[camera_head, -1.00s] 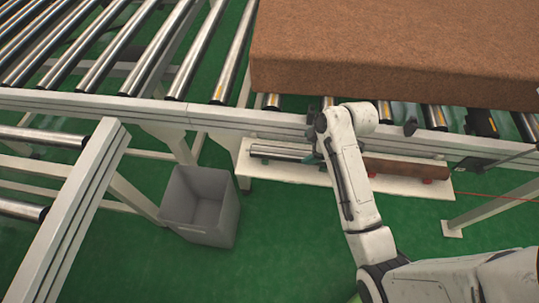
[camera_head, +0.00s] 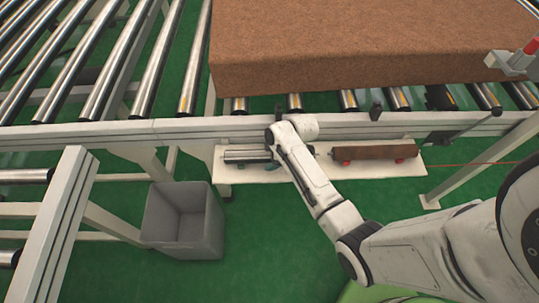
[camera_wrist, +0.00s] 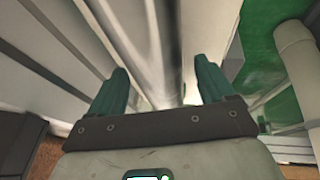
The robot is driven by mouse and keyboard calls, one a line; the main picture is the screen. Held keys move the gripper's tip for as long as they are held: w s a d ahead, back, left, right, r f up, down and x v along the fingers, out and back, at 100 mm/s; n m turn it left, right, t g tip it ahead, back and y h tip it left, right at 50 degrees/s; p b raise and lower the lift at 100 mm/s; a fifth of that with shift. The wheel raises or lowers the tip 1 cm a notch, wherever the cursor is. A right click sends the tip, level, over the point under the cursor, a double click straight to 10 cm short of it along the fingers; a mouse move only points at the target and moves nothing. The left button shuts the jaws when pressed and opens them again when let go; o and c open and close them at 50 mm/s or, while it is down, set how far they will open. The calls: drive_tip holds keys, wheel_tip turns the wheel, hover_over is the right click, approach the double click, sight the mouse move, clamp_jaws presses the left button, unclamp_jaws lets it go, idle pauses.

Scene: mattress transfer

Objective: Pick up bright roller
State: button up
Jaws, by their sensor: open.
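The bright roller (camera_head: 245,154) is a shiny metal cylinder lying on the white shelf (camera_head: 235,173) below the conveyor frame. My arm hides part of it in the head view. My gripper is at the roller, with its fingers mostly hidden behind the arm there. In the wrist view my gripper (camera_wrist: 160,76) is open, with one dark green finger on each side of the bright roller (camera_wrist: 158,40). The roller runs lengthwise between the fingers. I cannot tell whether they touch it.
A brown, rusty-looking roller (camera_head: 375,150) lies on red supports farther right on the shelf. A grey open bin (camera_head: 183,220) stands on the green floor at left. The conveyor rail (camera_head: 180,130) and brown mattress (camera_head: 350,45) are above and behind the shelf.

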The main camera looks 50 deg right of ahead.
drive_tip(key=shift+c, duration=0.3)
drive_tip(key=shift+w, duration=0.1)
clamp_jaws()
idle(0.4)
